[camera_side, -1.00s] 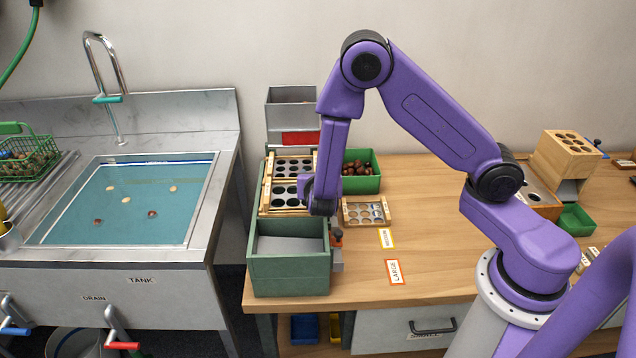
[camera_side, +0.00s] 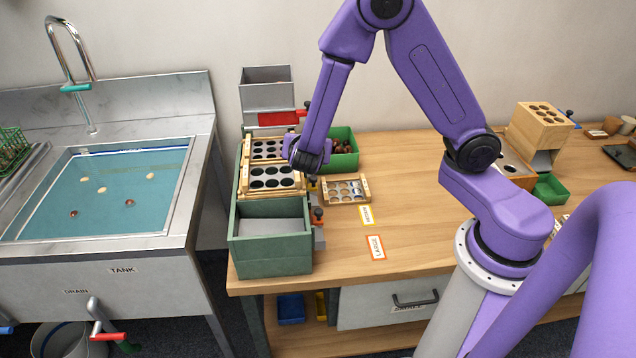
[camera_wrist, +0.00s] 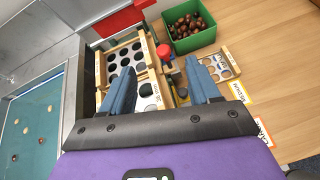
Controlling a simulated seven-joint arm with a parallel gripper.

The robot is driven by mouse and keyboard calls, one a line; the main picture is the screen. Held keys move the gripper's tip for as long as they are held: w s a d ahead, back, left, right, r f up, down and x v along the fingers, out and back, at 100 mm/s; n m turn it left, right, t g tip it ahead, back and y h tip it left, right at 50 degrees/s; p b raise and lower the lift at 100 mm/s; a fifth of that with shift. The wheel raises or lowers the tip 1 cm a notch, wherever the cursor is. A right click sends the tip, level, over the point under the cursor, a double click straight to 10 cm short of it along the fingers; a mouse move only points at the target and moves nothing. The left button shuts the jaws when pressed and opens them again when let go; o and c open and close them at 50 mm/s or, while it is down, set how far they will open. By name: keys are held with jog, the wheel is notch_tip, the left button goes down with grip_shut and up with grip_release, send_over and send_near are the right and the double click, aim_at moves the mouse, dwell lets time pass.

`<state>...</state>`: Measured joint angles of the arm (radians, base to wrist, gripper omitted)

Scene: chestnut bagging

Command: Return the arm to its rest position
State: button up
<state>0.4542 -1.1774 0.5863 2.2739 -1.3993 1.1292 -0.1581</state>
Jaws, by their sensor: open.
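My arm is purple, and my gripper (camera_wrist: 162,92) shows in the wrist view with two blue fingers standing apart and nothing between them. In the side view my gripper end (camera_side: 306,158) hangs above the right edge of the green grading box (camera_side: 272,262). Its fingers are hard to make out there. The box carries wooden-framed sieve plates (camera_side: 271,178) with dark round holes, and a plain grey tray part (camera_side: 268,225) lies at its front. In the wrist view the sieve plate (camera_wrist: 126,58) lies beyond the left finger.
A green bin of chestnuts (camera_side: 343,148) stands behind my gripper. A small wooden sieve (camera_side: 345,190) lies right of the box, near the MEDIUM (camera_side: 366,215) and LARGE (camera_side: 376,248) labels. A water tank (camera_side: 110,190) is at left. The table's middle (camera_side: 420,210) is clear.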

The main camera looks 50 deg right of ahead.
jog(key=s+a+r+m+g+y, duration=0.2)
jog(key=s+m+y, duration=0.1)
jog(key=s, duration=0.6)
jog(key=s+a+r+m+g+y, duration=0.2)
jog(key=s+m+g+y, duration=0.1)
jog(key=s, duration=0.6)
jog(key=s+a+r+m+g+y, duration=0.2)
jog(key=s+m+y, duration=0.2)
jog(key=s, duration=0.6)
jog(key=shift+r+m+g, duration=0.25)
jog(key=shift+m+g, duration=0.15)
jog(key=shift+m, duration=0.4)
